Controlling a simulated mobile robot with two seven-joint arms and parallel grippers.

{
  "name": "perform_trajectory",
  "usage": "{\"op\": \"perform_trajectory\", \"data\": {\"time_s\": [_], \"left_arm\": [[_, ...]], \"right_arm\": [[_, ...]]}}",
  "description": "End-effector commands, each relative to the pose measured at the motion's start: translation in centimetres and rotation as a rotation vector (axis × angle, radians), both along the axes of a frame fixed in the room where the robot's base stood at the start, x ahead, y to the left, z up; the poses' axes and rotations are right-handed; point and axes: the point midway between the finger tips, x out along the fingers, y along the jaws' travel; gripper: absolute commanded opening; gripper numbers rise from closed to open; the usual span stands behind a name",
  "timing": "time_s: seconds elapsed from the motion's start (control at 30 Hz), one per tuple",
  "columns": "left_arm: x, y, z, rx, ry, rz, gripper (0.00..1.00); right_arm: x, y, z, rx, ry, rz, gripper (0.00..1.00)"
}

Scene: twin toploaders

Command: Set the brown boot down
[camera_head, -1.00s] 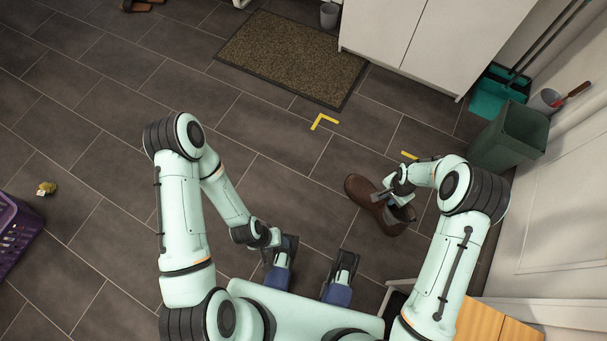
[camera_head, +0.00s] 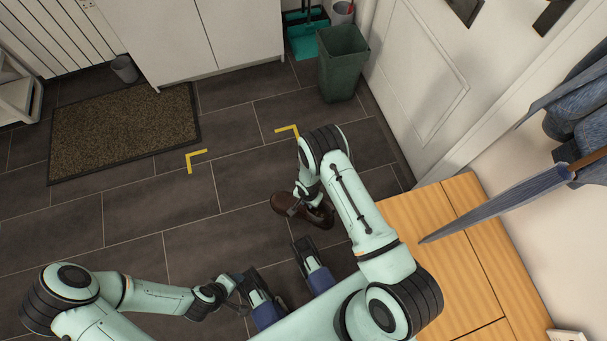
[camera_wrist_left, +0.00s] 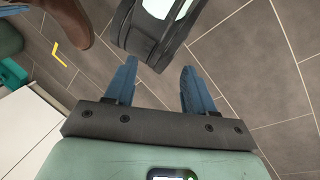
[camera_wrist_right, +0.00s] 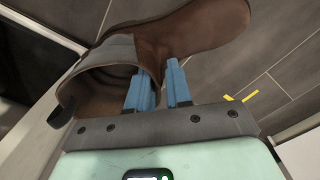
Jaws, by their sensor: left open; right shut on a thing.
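The brown boot (camera_head: 284,202) is in my right gripper, in front of my base in the head view. The right wrist view shows its grey-lined shaft (camera_wrist_right: 92,78) and brown foot (camera_wrist_right: 205,25). My right gripper (camera_wrist_right: 160,75) is shut on the shaft's wall near the opening. My right arm partly hides the boot from the head camera, and I cannot tell its height above the floor. My left gripper (camera_wrist_left: 158,75) is open and empty, close to my base. The boot's end (camera_wrist_left: 68,18) also shows at the left wrist view's top left.
Two yellow corner marks (camera_head: 195,160) (camera_head: 287,130) lie on the bare tiles beyond the boot. A doormat (camera_head: 120,135) lies left of them, below a white cabinet (camera_head: 200,40). A green bin (camera_head: 342,65) stands beyond. A wooden bench top (camera_head: 450,250) and umbrella (camera_head: 500,205) are at right.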

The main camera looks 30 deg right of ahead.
Motion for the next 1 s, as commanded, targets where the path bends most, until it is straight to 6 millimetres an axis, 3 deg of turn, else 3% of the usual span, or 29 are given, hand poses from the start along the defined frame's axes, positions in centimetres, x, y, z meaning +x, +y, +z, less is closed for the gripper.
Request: {"op": "perform_trajectory", "data": {"time_s": [0.03,0.1,0.33,0.77,1.0], "left_arm": [[0.7,0.3,-0.9,0.009,-0.016,0.007,0.54],[1.5,0.8,-1.6,0.019,-0.038,0.017,0.54],[4.4,2.2,-3.5,0.057,-0.114,0.047,0.54],[5.9,3.3,-5.1,0.082,-0.151,0.068,0.54],[3.5,3.6,-7.1,0.080,-0.069,0.068,0.54]], "right_arm": [[-0.1,0.0,-1.9,0.001,0.003,-0.001,0.00],[-0.1,0.0,-3.7,0.000,0.001,0.000,0.00],[0.0,0.0,-9.0,0.000,0.000,-0.001,0.00],[0.1,0.0,-12.9,0.001,-0.002,0.000,0.00],[0.1,0.0,-15.3,0.000,-0.002,-0.001,0.00]]}}
